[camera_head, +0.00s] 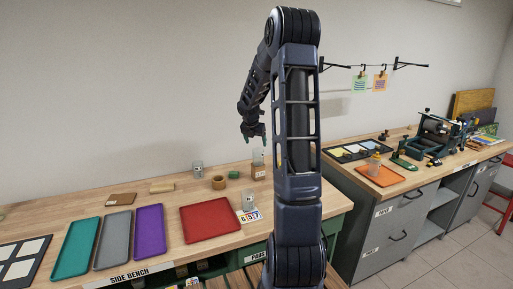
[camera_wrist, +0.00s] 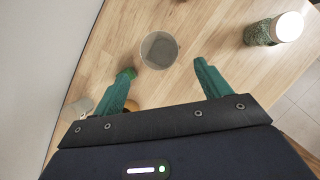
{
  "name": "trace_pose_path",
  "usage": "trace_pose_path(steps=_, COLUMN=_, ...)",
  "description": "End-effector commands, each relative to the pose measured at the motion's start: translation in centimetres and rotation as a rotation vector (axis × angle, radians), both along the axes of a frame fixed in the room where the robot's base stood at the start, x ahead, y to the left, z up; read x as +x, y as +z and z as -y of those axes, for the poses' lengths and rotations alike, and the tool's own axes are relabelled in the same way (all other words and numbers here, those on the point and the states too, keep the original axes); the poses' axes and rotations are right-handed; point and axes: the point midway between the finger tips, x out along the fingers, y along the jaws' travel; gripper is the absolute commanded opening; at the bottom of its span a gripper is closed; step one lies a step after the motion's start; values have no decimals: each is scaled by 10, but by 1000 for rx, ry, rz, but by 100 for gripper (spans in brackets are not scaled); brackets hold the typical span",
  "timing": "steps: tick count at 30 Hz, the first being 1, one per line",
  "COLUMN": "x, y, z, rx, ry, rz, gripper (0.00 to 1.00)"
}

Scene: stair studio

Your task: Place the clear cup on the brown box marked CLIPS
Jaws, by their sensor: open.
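A clear cup (camera_head: 258,156) appears to stand upright on a small brown box (camera_head: 258,173) at the back of the bench; the box's lettering is too small to read. In the wrist view the cup (camera_wrist: 159,50) shows from above as a round rim, with a darker squarish patch seen through it. My gripper (camera_head: 253,137) hangs pointing down above the cup. Its two green fingers (camera_wrist: 168,75) are spread wide and empty, and the cup lies beyond their tips, apart from them.
Another clear cup (camera_head: 197,168) stands left, with a brown ring (camera_head: 218,183) and green roll (camera_head: 234,175) between. A clear container (camera_head: 248,201) stands at the front by a lettered card. A red tray (camera_head: 208,221) and other trays lie left. My arm hides the bench's right part.

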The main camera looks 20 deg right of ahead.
Motion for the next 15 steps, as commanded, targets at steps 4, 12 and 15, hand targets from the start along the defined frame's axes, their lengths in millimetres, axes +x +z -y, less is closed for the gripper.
trace_pose_path(steps=4, x=-4, y=9, z=-3, rx=3, ry=-12, rz=5, gripper=76)
trace_pose_path(steps=12, x=-51, y=57, z=-30, rx=76, ry=-283, rz=97, gripper=76)
trace_pose_path(steps=15, x=-78, y=78, z=-44, rx=125, ry=-439, rz=149, gripper=76)
